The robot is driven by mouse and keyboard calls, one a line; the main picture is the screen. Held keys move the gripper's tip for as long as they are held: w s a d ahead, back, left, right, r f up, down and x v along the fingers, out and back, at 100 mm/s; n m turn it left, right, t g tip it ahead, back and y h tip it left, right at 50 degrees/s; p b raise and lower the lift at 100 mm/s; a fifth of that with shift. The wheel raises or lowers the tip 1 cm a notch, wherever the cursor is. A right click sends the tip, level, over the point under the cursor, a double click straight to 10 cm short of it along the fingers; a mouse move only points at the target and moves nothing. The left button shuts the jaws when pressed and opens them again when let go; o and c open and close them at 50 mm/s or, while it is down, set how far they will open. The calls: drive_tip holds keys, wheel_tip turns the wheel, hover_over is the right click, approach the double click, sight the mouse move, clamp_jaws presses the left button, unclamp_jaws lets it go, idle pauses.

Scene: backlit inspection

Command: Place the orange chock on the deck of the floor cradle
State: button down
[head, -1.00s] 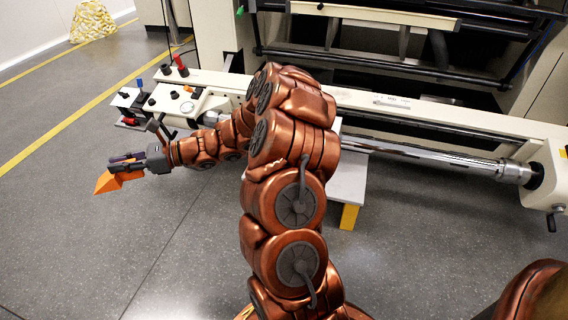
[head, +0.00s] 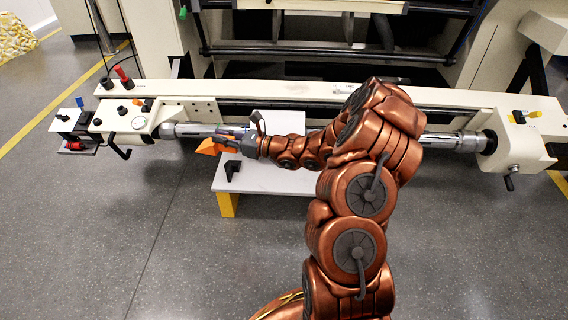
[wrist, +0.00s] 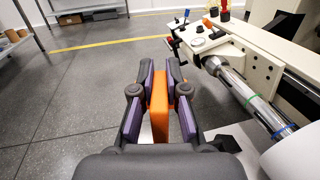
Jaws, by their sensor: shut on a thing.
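My gripper (head: 232,138) is shut on the orange chock (head: 208,147), whose pointed end sticks out to the left in the head view. In the wrist view the chock (wrist: 159,106) stands between the two finger pads (wrist: 159,78). The floor cradle has a pale flat deck (head: 268,182) on yellow legs (head: 227,204). In the head view the chock shows by the deck's left end, held in the air. In the wrist view the grey floor shows around it and the pale deck (wrist: 232,138) lies to its right. My arm hides the deck's right part.
A black angled bracket (head: 232,169) is on the deck's left part. A steel roller shaft (head: 190,130) and the cream machine beam (head: 250,92) run behind. A control box with knobs (head: 128,116) is at left. The floor in front is open.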

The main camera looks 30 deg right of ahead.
drive_tip(key=s+d+f+m+t+h, duration=0.1)
drive_tip(key=s+d+f+m+h, duration=0.3)
drive_tip(key=d+f, duration=0.35)
drive_tip(key=s+d+f+m+t+h, duration=0.2)
drive_tip(key=d+f+m+h, duration=0.1)
drive_tip(key=d+f+h, duration=0.5)
drive_tip(key=s+d+f+m+t+h, duration=0.1)
drive_tip(key=s+d+f+m+h, duration=0.1)
drive_tip(key=d+f+m+h, duration=0.5)
drive_tip(key=d+f+n+y+b, duration=0.1)
drive_tip(key=d, duration=0.4)
drive_tip(key=w+d+f+n+y+b, duration=0.1)
drive_tip(key=d+b, duration=0.1)
drive_tip(key=d, duration=0.2)
drive_tip(key=d+f+n+b, duration=0.1)
drive_tip(key=d+b, duration=0.1)
drive_tip(key=d, duration=0.3)
drive_tip(key=shift+w+d+f+y, duration=0.15)
drive_tip(key=shift+d+f+y, duration=0.15)
drive_tip(key=shift+y, duration=0.1)
drive_tip(key=shift+d+f, duration=0.15)
drive_tip(key=shift+f, duration=0.15)
drive_tip(key=shift+f+b, duration=0.95)
drive_tip(key=shift+f, duration=0.4)
drive_tip(key=shift+f, duration=0.25)
